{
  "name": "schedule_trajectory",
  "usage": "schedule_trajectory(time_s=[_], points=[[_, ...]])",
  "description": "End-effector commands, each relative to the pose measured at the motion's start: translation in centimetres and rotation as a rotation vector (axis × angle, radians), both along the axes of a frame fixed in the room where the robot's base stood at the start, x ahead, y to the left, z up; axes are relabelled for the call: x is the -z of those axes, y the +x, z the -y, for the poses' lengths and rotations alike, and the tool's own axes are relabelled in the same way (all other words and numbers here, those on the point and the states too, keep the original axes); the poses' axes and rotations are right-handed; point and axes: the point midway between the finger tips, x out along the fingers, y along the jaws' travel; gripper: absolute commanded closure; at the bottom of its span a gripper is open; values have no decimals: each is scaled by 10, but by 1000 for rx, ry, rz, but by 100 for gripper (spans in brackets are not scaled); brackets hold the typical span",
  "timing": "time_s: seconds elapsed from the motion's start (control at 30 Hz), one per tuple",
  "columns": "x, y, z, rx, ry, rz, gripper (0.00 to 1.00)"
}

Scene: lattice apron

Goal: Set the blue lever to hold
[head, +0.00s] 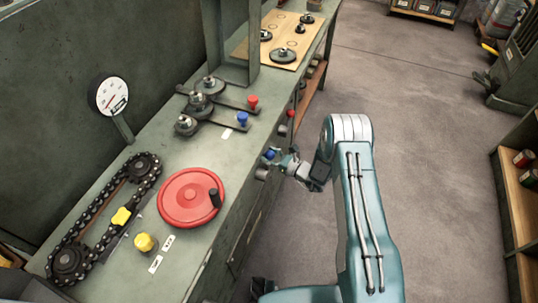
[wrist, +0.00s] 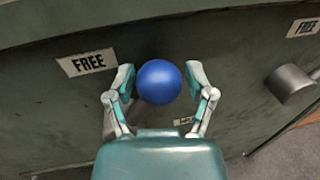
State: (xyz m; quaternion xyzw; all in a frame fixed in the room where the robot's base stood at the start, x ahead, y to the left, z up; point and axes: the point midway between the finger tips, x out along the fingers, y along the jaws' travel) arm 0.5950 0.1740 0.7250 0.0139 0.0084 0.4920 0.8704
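A blue ball knob (head: 270,154) sticks out from the front face of the bench. In the wrist view the blue ball (wrist: 160,82) sits between my two fingers, with a visible gap on each side. My gripper (wrist: 161,78) is open around it, not clamped. In the head view my gripper (head: 281,163) is at the bench front beside the ball. A FREE label (wrist: 87,63) is on the panel left of the ball. A small label (wrist: 183,121) below the ball is partly hidden and unreadable. Another blue knob (head: 243,118) stands on the bench top.
A grey cylindrical handle (wrist: 290,83) and a second FREE label (wrist: 303,27) are to the right in the wrist view. The bench top (head: 150,205) carries a red handwheel (head: 190,198), a chain drive (head: 88,220) and a red knob (head: 253,101). The floor (head: 420,120) at right is open.

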Motion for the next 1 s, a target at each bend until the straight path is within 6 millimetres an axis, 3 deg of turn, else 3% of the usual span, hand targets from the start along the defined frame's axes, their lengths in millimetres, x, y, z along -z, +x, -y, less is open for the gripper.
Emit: schedule_trajectory(time_s=[0.03, 0.1, 0.57, 1.0], points=[[0, 0, 0, 0, 0, 0, 76], [0, 0, 0, 0, 0, 0, 100], [3, 4, 1, -1, 20, -57, 100], [24, 22, 7, 0, 139, -381, 100]])
